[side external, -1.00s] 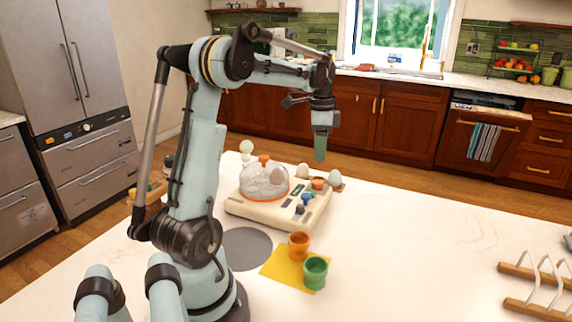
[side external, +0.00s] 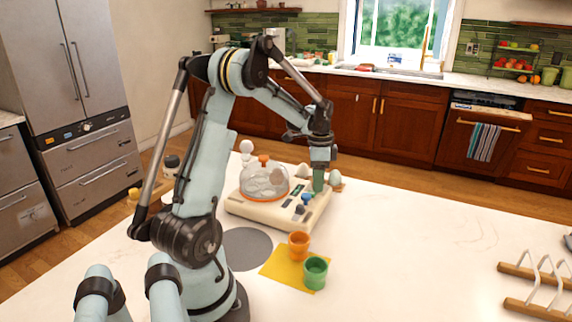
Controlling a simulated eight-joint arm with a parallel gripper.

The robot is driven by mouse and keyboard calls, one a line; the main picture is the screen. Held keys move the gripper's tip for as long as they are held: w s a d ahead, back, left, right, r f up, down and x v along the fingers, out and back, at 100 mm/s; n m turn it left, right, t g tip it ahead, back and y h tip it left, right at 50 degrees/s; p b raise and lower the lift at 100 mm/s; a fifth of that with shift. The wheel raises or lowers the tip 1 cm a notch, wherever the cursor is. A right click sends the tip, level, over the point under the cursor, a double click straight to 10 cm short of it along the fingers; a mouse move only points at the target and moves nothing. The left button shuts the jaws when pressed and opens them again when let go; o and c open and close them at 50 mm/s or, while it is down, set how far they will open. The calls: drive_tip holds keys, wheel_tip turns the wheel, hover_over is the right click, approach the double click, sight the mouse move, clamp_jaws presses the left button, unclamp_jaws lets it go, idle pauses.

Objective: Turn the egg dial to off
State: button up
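A cream egg cooker (side external: 272,214) with a clear dome (side external: 264,180) and orange rim stands on the white counter. Its right side carries control knobs, including a blue knob (side external: 308,197) and a dark grey knob (side external: 299,209). Which knob is the egg dial, and its setting, cannot be read. My gripper (side external: 318,187) points down at the far right corner of the cooker, beyond the blue knob. Its green fingers look like one block, so their gap cannot be seen. They hide the spot where an orange knob-like part showed earlier; contact cannot be told.
Pale eggs (side external: 335,179) sit just behind the cooker, close to my gripper. An orange cup (side external: 299,245) and a green cup (side external: 315,272) stand on a yellow mat (side external: 278,268) in front. A grey disc (side external: 246,249) lies left. The counter's right middle is clear.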

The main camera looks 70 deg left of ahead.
drive_tip(key=c, duration=0.7)
drive_tip(key=shift+c, duration=0.2)
